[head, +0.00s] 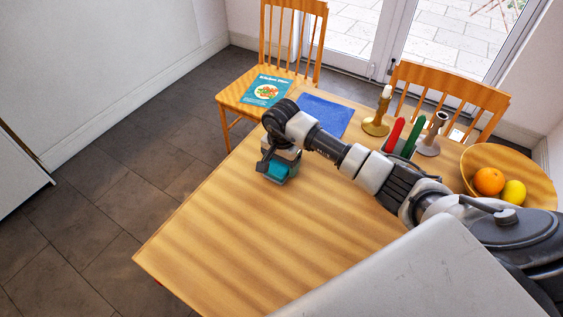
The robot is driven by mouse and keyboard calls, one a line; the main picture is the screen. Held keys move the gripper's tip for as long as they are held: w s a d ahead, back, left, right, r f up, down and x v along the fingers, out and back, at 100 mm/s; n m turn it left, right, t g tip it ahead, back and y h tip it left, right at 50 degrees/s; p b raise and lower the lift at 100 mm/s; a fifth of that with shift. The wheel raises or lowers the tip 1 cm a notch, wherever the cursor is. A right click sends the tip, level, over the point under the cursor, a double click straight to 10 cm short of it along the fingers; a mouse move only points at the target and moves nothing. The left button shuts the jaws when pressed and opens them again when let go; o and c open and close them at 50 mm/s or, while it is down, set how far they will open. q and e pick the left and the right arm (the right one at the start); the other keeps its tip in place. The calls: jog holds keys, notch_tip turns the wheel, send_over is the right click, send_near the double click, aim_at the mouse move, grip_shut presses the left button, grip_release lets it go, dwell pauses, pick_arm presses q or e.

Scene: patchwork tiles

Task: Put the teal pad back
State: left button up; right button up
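A small teal block, which looks like the teal pad (280,170), is at the far left part of the wooden table, directly below my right gripper (280,163). The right gripper points down with its dark fingers close around the pad's sides. I cannot tell whether they press on it, or whether the pad rests on the table or is just above it. The gripper hides part of the pad's top. My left gripper is not in view.
The wooden table (230,235) is bare in front. Behind my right arm are a blue cloth (325,114), a candle holder (376,126), a rack with red and green items (404,138), another holder (431,138) and a fruit bowl (535,185). A teal book (266,91) lies on a chair.

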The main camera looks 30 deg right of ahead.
jog(key=o, duration=0.3)
jog(key=shift+r, duration=0.15)
notch_tip(320, 180, up, 12)
jog(key=shift+r+b, duration=0.1)
jog(key=shift+b, duration=0.3)
jog(key=shift+a, duration=0.1)
dwell(0.4)
